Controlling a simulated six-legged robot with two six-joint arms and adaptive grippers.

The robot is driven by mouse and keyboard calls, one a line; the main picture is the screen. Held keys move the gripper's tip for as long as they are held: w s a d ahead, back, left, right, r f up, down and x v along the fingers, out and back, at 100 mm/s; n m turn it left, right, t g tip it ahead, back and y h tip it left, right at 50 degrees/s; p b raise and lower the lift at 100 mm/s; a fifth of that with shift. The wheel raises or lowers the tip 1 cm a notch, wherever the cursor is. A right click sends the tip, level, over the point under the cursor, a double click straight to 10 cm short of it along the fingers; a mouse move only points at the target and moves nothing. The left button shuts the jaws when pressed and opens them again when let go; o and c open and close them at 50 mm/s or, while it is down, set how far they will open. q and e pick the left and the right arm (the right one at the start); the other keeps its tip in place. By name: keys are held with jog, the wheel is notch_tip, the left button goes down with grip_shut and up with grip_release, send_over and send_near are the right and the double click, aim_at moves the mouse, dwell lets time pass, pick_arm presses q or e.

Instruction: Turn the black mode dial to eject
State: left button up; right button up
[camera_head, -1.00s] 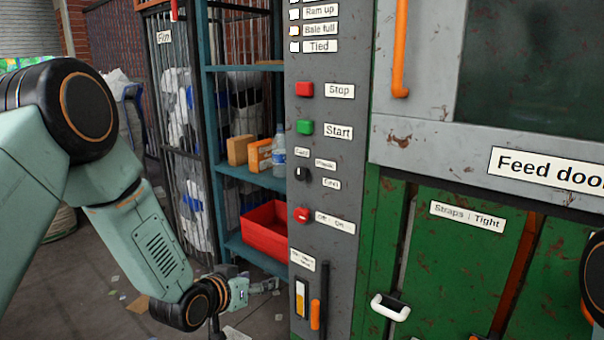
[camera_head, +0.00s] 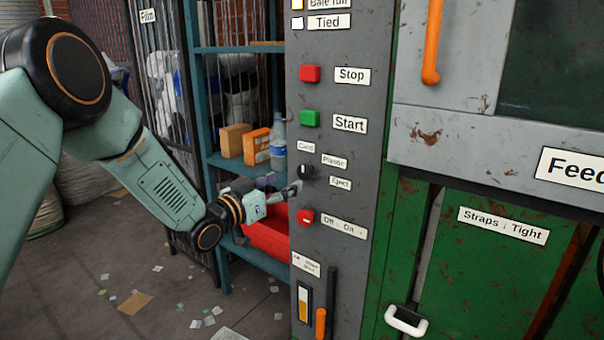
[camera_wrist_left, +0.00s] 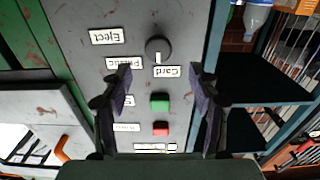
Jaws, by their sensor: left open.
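The black mode dial (camera_head: 305,171) is on the grey control panel, beside the Card, Plastic and Eject (camera_head: 340,184) labels. In the left wrist view, which is upside down, the dial (camera_wrist_left: 158,46) shows a white pointer mark turned toward the Card label (camera_wrist_left: 167,71). The Eject label (camera_wrist_left: 110,37) also shows there. My left gripper (camera_head: 293,190) is just below and left of the dial in the head view. In the wrist view its fingers (camera_wrist_left: 165,78) are spread apart, with nothing between them, and the dial is ahead of them. My right gripper is out of view.
The red Stop button (camera_head: 310,73) and green Start button (camera_head: 309,118) are above the dial. A red Off/On knob (camera_head: 305,218) is close below it. A blue shelf (camera_head: 230,164) with a bottle (camera_head: 278,146) and red bin (camera_head: 262,238) stands left of the panel.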

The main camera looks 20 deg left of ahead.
aim_at(303, 171)
pick_arm(q)
jog(key=b+x, duration=0.1)
jog(key=x, duration=0.5)
jog(key=shift+d, duration=0.15)
jog(key=shift+w+d+r+b, duration=0.1)
jog(key=shift+b, duration=0.2)
jog(key=shift+r, duration=0.2)
jog(key=shift+w+f, duration=0.15)
jog(key=shift+f, duration=0.05)
jog(key=shift+c, duration=0.9)
jog(key=shift+r, duration=0.15)
jog(key=c, duration=1)
